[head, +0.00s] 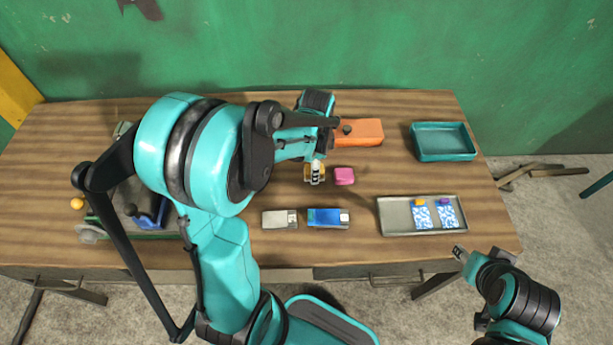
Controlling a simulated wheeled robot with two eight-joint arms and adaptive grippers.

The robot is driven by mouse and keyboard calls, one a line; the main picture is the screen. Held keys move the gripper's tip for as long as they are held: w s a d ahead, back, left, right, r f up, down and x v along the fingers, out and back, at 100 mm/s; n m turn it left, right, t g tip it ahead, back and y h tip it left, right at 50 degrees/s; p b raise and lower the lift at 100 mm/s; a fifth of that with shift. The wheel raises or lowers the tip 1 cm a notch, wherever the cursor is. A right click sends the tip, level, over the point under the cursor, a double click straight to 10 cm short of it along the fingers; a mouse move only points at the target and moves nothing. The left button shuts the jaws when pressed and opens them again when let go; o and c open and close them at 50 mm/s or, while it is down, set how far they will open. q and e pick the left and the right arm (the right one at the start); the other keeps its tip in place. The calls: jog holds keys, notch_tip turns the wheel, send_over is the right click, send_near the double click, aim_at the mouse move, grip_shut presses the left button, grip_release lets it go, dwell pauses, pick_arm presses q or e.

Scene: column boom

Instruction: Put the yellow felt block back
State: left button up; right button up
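A small yellow block (307,173), which I take to be the yellow felt block, shows in the head view near the middle of the table. My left gripper (315,173) is over it, pointing down, and its finger covers part of the block. I cannot tell whether the finger grips the block or only stands in front of it. A pink block (344,176) lies just to the right, and a larger orange block (362,131) lies behind it. My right gripper (460,253) is off the table's front right edge, away from the blocks; its fingers are too small to judge.
A grey tray (394,218) at the right holds two blue-and-white patterned pieces with small orange and purple items. An empty-looking teal bin (443,154) stands behind it. A grey box (280,219) and a blue box (327,218) lie in front. My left arm hides much of the left.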

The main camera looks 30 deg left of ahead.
aim_at(306, 166)
pick_arm(q)
jog(key=a+f, duration=0.1)
jog(key=w+a+f, duration=0.1)
jog(key=a, duration=0.1)
jog(key=shift+a+b, duration=0.2)
jog(key=shift+b, duration=0.15)
notch_tip(306, 166, down, 4)
jog(key=shift+f+b, duration=0.15)
jog(key=shift+b, duration=0.75)
jog(key=shift+s, duration=0.1)
jog(key=o, duration=0.7)
jog(key=shift+f, duration=0.1)
jog(key=shift+c, duration=0.2)
jog(key=o, duration=0.4)
jog(key=shift+o, duration=0.2)
